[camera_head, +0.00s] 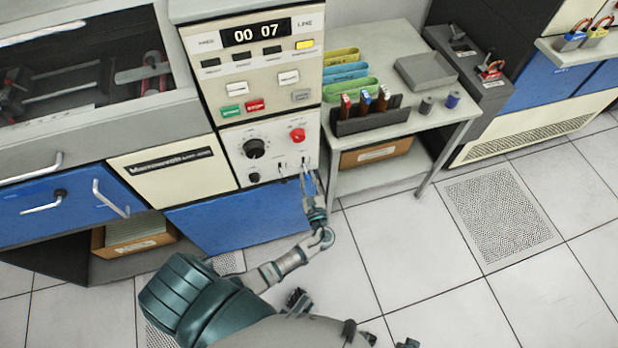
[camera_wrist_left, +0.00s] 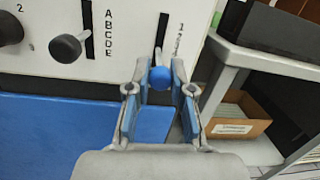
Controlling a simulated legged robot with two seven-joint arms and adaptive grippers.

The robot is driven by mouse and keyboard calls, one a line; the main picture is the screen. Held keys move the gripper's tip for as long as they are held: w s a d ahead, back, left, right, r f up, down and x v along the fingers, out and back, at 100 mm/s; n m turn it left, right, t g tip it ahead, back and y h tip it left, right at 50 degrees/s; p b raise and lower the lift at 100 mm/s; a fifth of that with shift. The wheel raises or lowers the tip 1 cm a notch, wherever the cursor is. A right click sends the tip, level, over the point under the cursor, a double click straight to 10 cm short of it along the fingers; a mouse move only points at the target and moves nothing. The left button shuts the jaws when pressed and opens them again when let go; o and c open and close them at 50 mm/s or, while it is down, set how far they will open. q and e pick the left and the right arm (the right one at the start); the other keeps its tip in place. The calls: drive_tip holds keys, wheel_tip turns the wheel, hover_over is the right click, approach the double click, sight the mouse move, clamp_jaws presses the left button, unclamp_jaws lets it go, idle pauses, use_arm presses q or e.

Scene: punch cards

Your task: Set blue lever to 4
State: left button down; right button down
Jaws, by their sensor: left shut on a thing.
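The blue lever ends in a round blue knob (camera_wrist_left: 160,78) at the lower end of its slot on the cream control panel (camera_wrist_left: 125,70). Small marks run beside the slot; I cannot read which number the lever stands at. My left gripper (camera_wrist_left: 159,90) is shut on the knob, one blue-padded finger on each side. In the head view my left gripper (camera_head: 307,178) reaches up to the lower right of the panel (camera_head: 268,145), where its fingers hide the knob.
A black-knobbed lever (camera_wrist_left: 66,48) with an A to E scale sits left of the blue one. A red knob (camera_head: 298,135) and a black dial (camera_head: 254,148) are above. The grey side table (camera_head: 410,130) with card racks stands close on the right.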

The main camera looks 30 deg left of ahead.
use_arm(q)
drive_tip(key=c, duration=1)
unclamp_jaws()
drive_tip(key=shift+w+f, duration=0.1)
drive_tip(key=shift+f, duration=0.15)
drive_tip(key=v, duration=1.2)
drive_tip(key=shift+a+f, duration=0.1)
